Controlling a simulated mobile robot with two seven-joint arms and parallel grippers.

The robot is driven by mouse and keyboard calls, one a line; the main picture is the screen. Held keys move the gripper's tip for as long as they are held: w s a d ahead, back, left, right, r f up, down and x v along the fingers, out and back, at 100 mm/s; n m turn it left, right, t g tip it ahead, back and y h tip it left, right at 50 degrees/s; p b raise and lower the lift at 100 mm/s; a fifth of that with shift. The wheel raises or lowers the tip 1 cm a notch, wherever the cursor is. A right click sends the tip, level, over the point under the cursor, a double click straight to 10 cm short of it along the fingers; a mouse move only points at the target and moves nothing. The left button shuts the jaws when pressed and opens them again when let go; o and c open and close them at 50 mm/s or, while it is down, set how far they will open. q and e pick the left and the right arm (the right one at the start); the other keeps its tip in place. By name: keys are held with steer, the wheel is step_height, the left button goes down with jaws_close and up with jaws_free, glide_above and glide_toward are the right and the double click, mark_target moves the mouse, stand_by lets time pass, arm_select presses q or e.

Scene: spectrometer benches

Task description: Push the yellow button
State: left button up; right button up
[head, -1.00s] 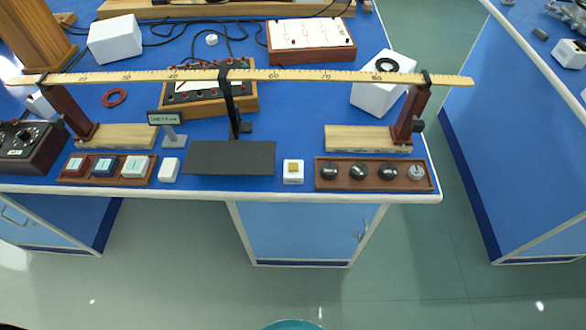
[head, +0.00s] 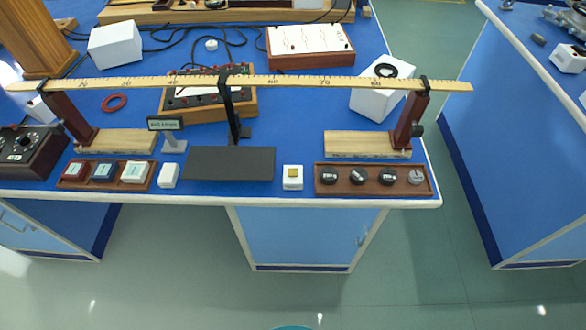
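A small white box with a yellow button (head: 293,171) on its top stands near the front edge of the blue bench (head: 290,193). It sits between a dark flat plate on its left and a brown tray with knobs on its right. The yellow cap looks raised, but whether it is pressed cannot be told. Neither of my grippers shows in the head view.
A long ruler (head: 290,82) on two posts spans above the bench. The dark plate (head: 229,163), a tray of several knobs (head: 342,187) and a tray of colored buttons (head: 118,183) line the front. Floor before the bench (head: 165,270) is clear.

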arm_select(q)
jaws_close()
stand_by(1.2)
